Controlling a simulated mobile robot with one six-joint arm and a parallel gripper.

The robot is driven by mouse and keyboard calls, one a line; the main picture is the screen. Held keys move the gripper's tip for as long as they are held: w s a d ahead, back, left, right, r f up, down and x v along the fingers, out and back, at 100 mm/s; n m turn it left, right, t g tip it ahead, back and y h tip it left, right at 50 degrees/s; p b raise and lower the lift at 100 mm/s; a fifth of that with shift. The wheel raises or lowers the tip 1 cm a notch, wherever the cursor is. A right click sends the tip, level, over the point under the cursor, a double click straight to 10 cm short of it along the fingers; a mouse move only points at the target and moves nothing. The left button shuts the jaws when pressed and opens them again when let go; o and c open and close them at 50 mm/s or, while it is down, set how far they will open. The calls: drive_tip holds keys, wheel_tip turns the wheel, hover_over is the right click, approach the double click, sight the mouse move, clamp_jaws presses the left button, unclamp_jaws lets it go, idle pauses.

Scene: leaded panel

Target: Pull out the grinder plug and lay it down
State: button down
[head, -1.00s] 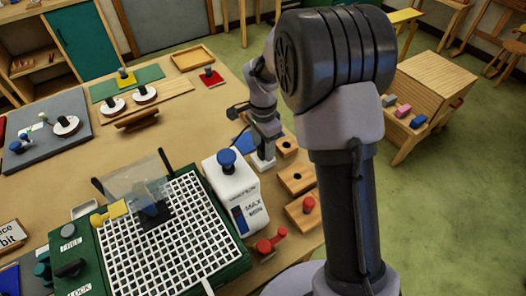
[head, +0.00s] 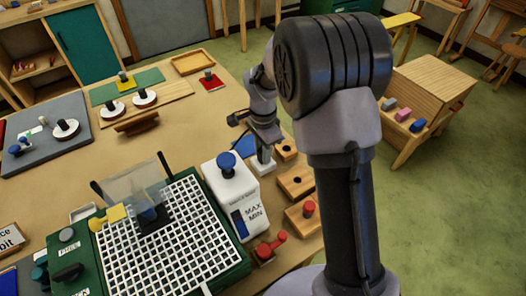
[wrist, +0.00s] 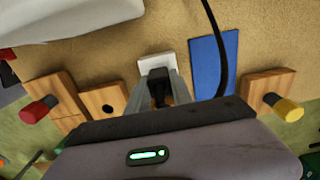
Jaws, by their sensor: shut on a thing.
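The black plug (wrist: 159,88) is between the two pale fingers of my gripper (wrist: 161,97), which is shut on it. The white socket block (wrist: 156,62) shows just beyond the plug in the wrist view. Whether the plug's pins are in the socket is hidden. In the head view my gripper (head: 264,151) points down over the white socket block, and the plug is hard to make out. A black cable (wrist: 213,35) curves past on the right in the wrist view. The grinder (head: 190,215), with a white grid top and green body, stands at the front left.
A flat blue piece (wrist: 213,65) lies right of the socket in the wrist view. Wooden blocks with a red knob (wrist: 39,110) and a yellow knob (wrist: 285,109) flank it. A white MAX/MIN tank (head: 236,190) stands close to my gripper. Bare tabletop (head: 190,125) shows further left.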

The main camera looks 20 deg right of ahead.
drive_tip(key=shift+r+p, duration=0.65)
drive_tip(key=shift+r, duration=0.25)
idle(0.5)
drive_tip(key=shift+r+p, duration=0.4)
drive_tip(key=shift+r, duration=0.2)
